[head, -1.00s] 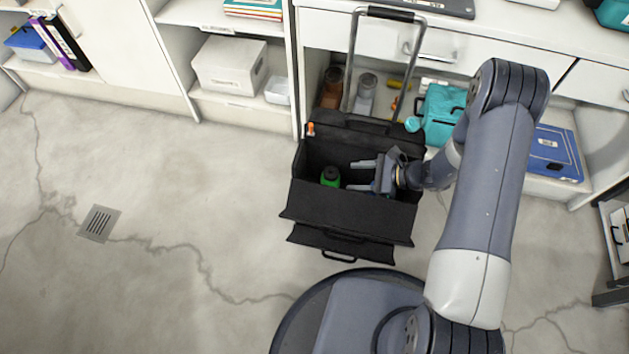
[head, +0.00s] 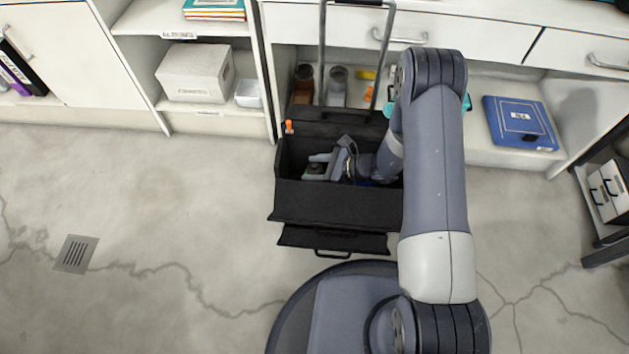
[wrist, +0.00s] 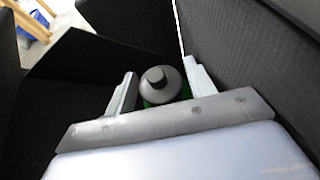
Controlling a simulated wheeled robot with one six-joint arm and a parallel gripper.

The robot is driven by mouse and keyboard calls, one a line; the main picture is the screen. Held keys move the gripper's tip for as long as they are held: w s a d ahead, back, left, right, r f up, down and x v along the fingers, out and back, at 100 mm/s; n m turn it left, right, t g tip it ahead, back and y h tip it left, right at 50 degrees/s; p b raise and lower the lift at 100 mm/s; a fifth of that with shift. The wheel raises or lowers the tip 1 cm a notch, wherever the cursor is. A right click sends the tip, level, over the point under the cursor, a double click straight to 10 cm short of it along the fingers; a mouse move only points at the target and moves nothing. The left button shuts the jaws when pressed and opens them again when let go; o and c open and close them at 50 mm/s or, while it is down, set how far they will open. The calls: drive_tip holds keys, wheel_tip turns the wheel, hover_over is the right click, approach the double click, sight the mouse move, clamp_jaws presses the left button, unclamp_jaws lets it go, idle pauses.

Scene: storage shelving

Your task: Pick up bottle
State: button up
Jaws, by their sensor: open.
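The bottle (wrist: 160,86) has a dark grey cap and shoulder with a green body, and stands inside the black case. In the wrist view it sits between the two fingers of my gripper (wrist: 160,92), which are open, one on each side of it. In the head view my gripper (head: 318,166) reaches down into the case, and the bottle (head: 314,168) is mostly hidden by the fingers. I cannot tell whether a finger touches it. The bottle's lower part is hidden.
The black open case (head: 330,200) has a tall metal handle (head: 388,40) at its back. Its dark wall (wrist: 270,60) runs close to the right finger. White shelving stands behind, with a blue binder (head: 520,122) at right. The floor at left is clear.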

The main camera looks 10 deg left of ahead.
drive_tip(key=shift+c, duration=0.4)
clamp_jaws()
drive_tip(key=shift+r, duration=0.1)
